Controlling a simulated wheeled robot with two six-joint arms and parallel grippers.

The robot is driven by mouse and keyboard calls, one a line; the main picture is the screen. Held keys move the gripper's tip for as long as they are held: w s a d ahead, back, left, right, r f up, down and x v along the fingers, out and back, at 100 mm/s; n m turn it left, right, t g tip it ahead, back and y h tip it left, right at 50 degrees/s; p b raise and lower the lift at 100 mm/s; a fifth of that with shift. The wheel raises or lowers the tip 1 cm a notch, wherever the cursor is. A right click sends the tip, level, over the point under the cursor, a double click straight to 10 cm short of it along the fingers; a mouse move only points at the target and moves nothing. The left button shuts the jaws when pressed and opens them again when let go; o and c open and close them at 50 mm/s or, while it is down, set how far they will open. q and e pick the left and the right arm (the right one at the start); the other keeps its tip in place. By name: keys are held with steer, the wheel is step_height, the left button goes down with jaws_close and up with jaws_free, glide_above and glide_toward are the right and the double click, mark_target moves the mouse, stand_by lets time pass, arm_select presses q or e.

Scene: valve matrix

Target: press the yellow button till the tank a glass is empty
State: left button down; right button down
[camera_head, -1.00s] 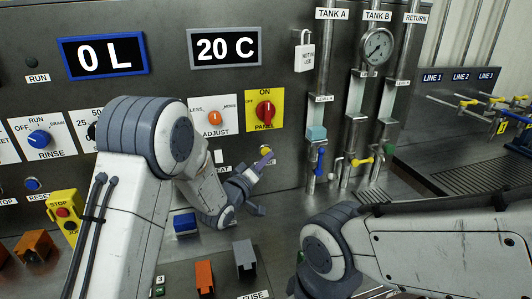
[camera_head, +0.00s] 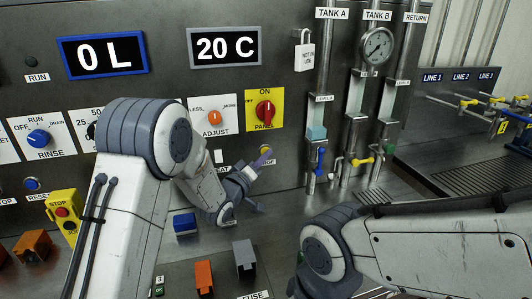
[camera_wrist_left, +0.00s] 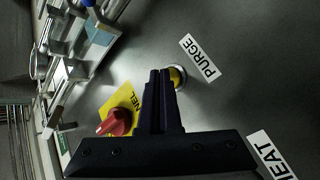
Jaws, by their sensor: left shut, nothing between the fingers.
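The yellow button (camera_head: 265,149) is on the dark panel below the red PANEL knob. In the left wrist view the yellow button (camera_wrist_left: 178,77), beside a PURGE label, is partly hidden by my fingers. My left gripper (camera_head: 263,161) is shut and empty, its tips at the button. In the wrist view its tips (camera_wrist_left: 160,74) overlap the button's edge; I cannot tell whether they touch or press it. The tank A glass (camera_head: 321,113) is a clear tube on the right with light blue liquid (camera_head: 316,133) low in it. My right gripper is out of view.
The red knob (camera_head: 265,111) on its yellow plate sits just above the button. A blue-handled valve (camera_head: 319,160) is below the tank A glass. A padlock tag (camera_head: 304,55) hangs left of its pipe. My right arm crosses the lower right.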

arm_select(q)
steer(key=shift+w+a, duration=0.1)
steer(key=shift+w, duration=0.2)
steer(key=shift+s, duration=0.15)
stand_by(0.5)
steer(key=shift+s+d+b, duration=0.25)
steer(key=shift+s+b, duration=0.05)
steer(key=shift+s, duration=0.4)
steer(key=s, duration=0.1)
steer(key=s+d+b, duration=0.1)
steer(key=s, duration=0.2)
steer(key=shift+s+d, duration=0.3)
steer(key=shift+s, duration=0.1)
